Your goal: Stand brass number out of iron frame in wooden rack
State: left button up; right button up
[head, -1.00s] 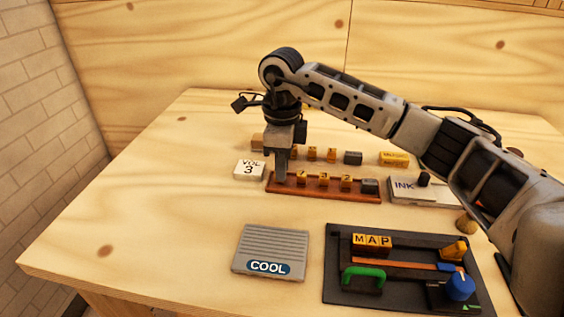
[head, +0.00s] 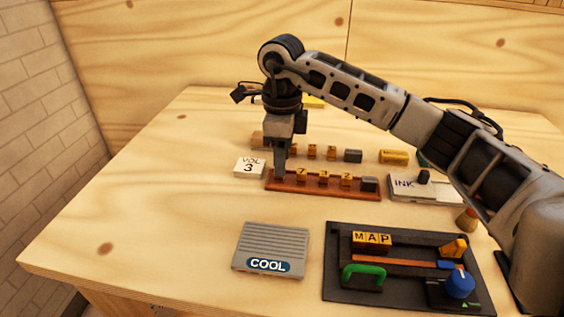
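The wooden rack (head: 325,190) is a long reddish-brown strip in the middle of the table. Brass numbers 7 (head: 300,174), 3 (head: 323,178) and 2 (head: 347,181) stand in it, with a dark grey block (head: 370,184) at its right end. My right gripper (head: 280,176) points down at the rack's left end, left of the 7. Its fingers show edge-on, so its opening and anything between them are unclear. The dark iron frame (head: 335,262) lies at the front right, holding brass MAP letters (head: 372,238). My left gripper is out of view.
A white VOL 3 block (head: 249,168) is close left of the rack. Behind it stand small brass pieces (head: 313,152) and a grey block (head: 353,156). An INK box (head: 405,187) is right, a COOL plate (head: 270,240) in front. The table's left is clear.

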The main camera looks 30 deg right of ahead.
notch_tip(320, 180, up, 10)
dwell(0.3)
dwell(0.4)
